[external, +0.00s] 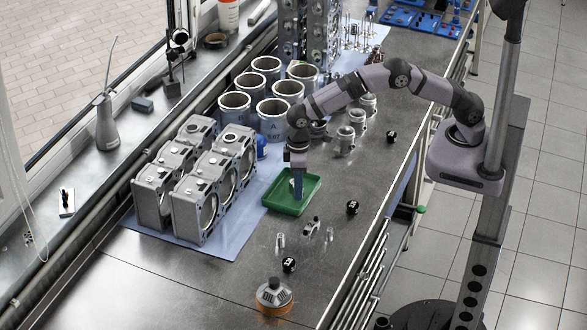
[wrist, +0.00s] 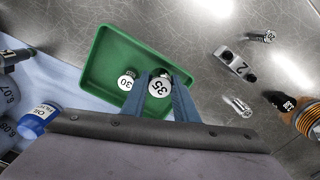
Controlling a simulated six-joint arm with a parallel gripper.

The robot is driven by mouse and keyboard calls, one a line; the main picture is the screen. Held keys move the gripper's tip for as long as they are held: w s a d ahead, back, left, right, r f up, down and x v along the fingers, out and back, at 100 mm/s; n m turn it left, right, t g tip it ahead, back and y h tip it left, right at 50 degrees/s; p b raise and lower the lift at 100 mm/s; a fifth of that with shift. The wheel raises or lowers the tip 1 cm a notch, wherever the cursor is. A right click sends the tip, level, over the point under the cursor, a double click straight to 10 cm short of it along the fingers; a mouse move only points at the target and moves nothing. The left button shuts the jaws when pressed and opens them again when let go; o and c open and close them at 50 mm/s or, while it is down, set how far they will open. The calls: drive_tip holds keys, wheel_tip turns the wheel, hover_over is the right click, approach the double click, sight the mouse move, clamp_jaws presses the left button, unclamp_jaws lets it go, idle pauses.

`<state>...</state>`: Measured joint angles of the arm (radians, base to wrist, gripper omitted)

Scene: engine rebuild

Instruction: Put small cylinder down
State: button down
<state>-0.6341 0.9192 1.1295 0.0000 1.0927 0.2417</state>
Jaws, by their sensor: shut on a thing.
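My gripper (wrist: 160,78) points down over the green tray (wrist: 101,57) and is shut on a small cylinder (wrist: 159,87) whose pale round end is marked 35. The cylinder sits between the two blue-grey fingers. Whether it touches the tray floor I cannot tell. A second small cylinder (wrist: 126,83), marked 30, stands in the tray just left of the fingers. In the external view my gripper (external: 298,190) reaches down into the green tray (external: 284,209), and its fingers mostly hide what it holds.
A black marked piece (external: 352,207) and an orange-based piston (external: 274,296) are on the bench. Engine cylinder heads (external: 212,190) stand close left of the tray.

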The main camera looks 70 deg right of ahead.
drive_tip(key=shift+f+p, duration=0.35)
drive_tip(key=shift+f, duration=0.9)
drive_tip(key=shift+f, duration=0.2)
drive_tip(key=c, duration=1.7)
unclamp_jaws()
drive_tip(key=shift+r, duration=0.15)
wheel_tip(320, 180, up, 12)
drive_tip(key=b, duration=0.3)
